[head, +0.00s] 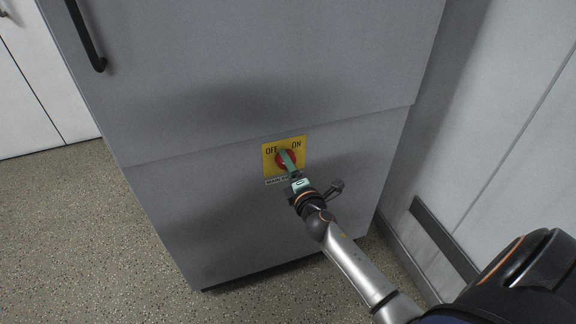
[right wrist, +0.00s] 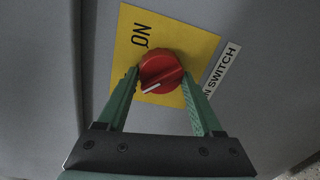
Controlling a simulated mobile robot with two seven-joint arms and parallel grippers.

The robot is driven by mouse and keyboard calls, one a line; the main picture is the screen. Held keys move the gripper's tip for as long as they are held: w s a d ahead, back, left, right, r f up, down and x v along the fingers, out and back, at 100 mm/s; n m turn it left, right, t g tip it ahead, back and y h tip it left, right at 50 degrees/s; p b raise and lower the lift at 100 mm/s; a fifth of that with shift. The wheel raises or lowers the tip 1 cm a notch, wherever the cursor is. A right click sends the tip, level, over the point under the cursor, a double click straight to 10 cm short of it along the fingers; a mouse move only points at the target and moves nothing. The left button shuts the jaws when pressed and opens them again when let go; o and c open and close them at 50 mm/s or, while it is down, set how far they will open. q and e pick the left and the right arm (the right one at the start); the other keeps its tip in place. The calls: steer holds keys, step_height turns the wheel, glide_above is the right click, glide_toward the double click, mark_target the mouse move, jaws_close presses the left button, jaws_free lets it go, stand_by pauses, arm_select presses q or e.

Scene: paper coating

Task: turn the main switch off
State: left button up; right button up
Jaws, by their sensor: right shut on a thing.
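The main switch is a red round knob (head: 279,161) on a yellow plate (head: 269,167) marked OFF at left and ON at right, on the grey cabinet front. My right gripper (head: 287,155) reaches it from below right, its green fingers over the knob. In the right wrist view the gripper (right wrist: 161,76) is shut on the red knob (right wrist: 163,68), one finger on each side. The knob's white mark shows at its lower left in that view, on the side away from the word ON; the OFF word is out of sight there. My left gripper is not in view.
The grey cabinet (head: 230,215) fills the middle, with a black handle (head: 88,38) at upper left. A pale wall (head: 500,150) with a dark strip (head: 443,238) stands close on the right. The speckled floor (head: 80,230) is clear at left.

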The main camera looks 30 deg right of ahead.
stand_by(0.3)
steer(key=o, duration=1.3)
steer(key=shift+o, duration=0.3)
steer(key=v, duration=1.2)
steer(key=shift+s, duration=0.25)
steer(key=shift+a, duration=0.15)
